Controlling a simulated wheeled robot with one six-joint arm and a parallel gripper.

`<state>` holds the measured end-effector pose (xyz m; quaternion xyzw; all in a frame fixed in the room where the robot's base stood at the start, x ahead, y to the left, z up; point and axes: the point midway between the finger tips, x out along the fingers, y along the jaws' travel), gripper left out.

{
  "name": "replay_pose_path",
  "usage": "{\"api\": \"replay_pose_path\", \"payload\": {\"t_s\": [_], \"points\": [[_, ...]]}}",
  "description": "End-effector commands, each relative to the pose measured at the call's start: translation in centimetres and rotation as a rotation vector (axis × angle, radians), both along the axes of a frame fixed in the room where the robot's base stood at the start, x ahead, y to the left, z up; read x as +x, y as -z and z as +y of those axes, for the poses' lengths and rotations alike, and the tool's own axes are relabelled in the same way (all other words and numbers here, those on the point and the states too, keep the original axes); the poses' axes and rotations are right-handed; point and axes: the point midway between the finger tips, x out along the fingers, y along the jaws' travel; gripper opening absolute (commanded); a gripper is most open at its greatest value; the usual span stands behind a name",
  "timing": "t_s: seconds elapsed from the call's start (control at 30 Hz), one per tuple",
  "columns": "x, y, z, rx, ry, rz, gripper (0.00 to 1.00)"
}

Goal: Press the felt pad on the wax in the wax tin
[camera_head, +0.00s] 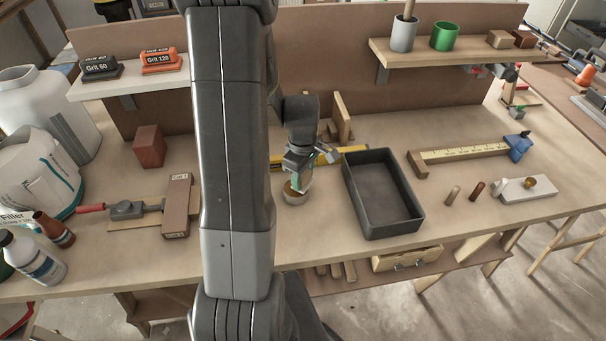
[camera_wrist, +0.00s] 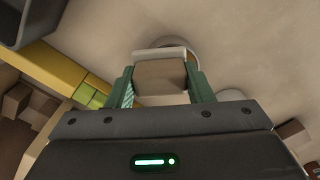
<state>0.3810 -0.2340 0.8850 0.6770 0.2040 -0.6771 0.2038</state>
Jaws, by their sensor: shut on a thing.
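My gripper (camera_head: 299,181) reaches down at the middle of the bench, right of my arm. In the wrist view its two green fingers (camera_wrist: 163,88) are shut on the felt pad (camera_wrist: 160,75), a brownish block with a pale strip along one edge. The wax tin (camera_head: 294,198), small, round and pale with a tan inside, stands on the bench directly under my gripper. Part of a round rim, likely the tin (camera_wrist: 178,41), shows behind the pad in the wrist view. The pad hides most of it. I cannot tell whether the pad touches the wax.
A dark open tray (camera_head: 381,195) stands close right of the tin. A yellow level (camera_head: 352,150) lies behind. A "Cut 1" block (camera_head: 177,207) and a file-like tool (camera_head: 125,209) lie left of my arm. Bare bench lies in front of the tin.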

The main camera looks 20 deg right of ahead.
Motion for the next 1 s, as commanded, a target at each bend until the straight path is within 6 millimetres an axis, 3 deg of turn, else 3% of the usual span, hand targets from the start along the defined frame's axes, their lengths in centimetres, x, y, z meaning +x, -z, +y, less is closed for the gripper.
{"api": "replay_pose_path", "payload": {"t_s": [1.0], "points": [[0.0,1.0,0.0,0.0,0.0,0.0,0.29]]}}
